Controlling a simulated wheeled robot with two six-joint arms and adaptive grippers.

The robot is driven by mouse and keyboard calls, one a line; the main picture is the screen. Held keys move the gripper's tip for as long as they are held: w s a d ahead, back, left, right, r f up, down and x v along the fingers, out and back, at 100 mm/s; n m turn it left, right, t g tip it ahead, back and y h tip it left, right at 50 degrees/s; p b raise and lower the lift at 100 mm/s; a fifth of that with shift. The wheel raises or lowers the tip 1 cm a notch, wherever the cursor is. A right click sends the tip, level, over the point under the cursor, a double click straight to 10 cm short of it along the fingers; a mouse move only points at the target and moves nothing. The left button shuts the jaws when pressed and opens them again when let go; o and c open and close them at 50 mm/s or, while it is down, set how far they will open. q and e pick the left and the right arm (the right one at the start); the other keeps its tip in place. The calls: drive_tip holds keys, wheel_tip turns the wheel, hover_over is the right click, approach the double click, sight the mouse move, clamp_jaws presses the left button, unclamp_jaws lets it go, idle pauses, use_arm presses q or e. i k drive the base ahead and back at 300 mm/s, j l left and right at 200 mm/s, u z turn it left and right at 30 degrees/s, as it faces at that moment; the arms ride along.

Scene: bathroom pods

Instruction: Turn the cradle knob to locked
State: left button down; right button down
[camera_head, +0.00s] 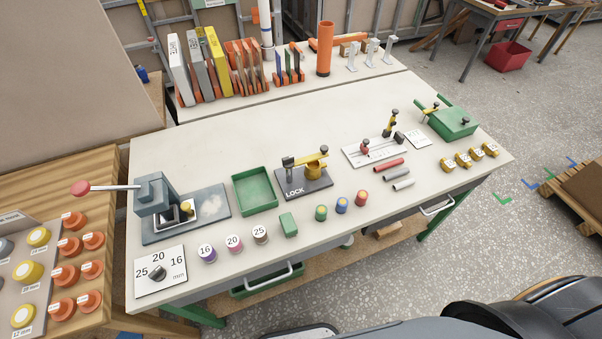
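A small fixture (304,184) with a dark base plate stands on the middle of the light worktable. The word LOCK is printed on its front left corner. A brass-coloured cradle piece (313,171) sits on the plate, with a yellow arm above it and a dark post at its left. A small black knob (324,149) shows at the right end of the arm. Whether this is the cradle knob, and which setting it is at, I cannot tell at this size. Neither gripper is in view.
A green tray (255,208) and a lever press (157,196) stand left of the fixture. A dial card (160,274) marked 25, 20, 16 mm lies front left. Coloured cylinders (341,206) line the front; a rail plate (381,148) is at right.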

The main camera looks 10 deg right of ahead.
sight(287, 162)
drive_tip(key=k+l+u, duration=0.15)
drive_tip(key=l+u, duration=0.35)
drive_tip(key=k+l+u, duration=0.2)
drive_tip(key=l+u, duration=0.25)
drive_tip(key=k+l+u, duration=0.2)
drive_tip(key=u, duration=0.3)
drive_tip(key=k, duration=0.1)
